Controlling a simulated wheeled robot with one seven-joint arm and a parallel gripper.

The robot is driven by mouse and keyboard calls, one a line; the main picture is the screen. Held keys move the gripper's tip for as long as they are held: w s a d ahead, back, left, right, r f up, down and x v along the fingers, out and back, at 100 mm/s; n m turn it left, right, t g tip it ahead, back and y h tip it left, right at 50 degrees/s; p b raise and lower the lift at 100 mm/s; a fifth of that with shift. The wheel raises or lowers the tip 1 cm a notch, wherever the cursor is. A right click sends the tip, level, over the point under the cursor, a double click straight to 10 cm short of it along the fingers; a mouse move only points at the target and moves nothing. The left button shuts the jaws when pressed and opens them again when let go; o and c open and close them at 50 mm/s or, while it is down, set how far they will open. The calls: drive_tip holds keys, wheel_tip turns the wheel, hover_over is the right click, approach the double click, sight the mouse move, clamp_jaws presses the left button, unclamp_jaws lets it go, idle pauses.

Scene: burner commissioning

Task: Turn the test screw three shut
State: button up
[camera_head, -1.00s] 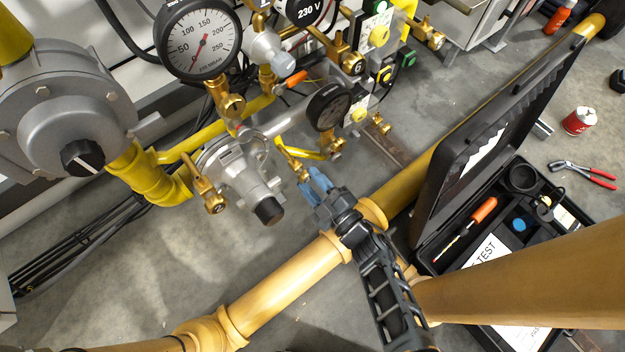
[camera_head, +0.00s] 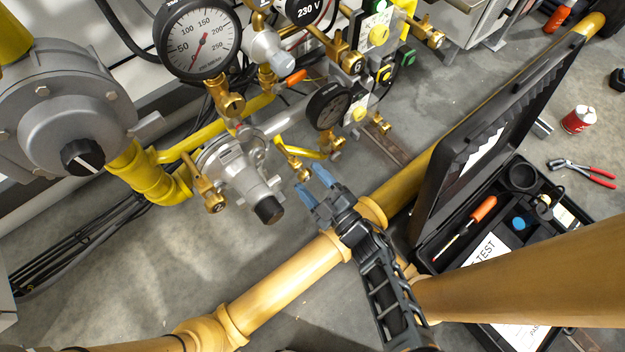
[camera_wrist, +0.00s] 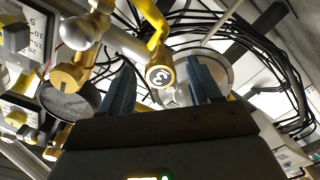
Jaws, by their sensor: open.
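Test screw three is a brass fitting whose round end, marked 3 (camera_wrist: 160,75), faces the wrist camera. In the head view the brass test screw (camera_head: 303,173) sits at the end of a short brass and yellow branch, right of the grey regulator. My gripper (camera_head: 310,180) has blue-grey fingertips and is open, just short of the screw. In the wrist view the fingers of my gripper (camera_wrist: 158,85) stand on either side of the 3 with clear gaps. Neither finger appears to touch it. How far the screw is turned cannot be told.
A grey regulator (camera_head: 238,165) and another brass screw fitting (camera_head: 207,192) are left of my gripper. A small dark gauge (camera_head: 328,105) is above. A thick yellow pipe (camera_head: 275,280) runs under my arm. An open black case (camera_head: 432,258) stands to the right.

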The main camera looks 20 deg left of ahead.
drive_tip(key=p+v, duration=0.3)
drive_tip(key=v, duration=0.4)
drive_tip(key=shift+s+d, duration=0.15)
drive_tip(key=shift+d, duration=0.2)
idle(0.4)
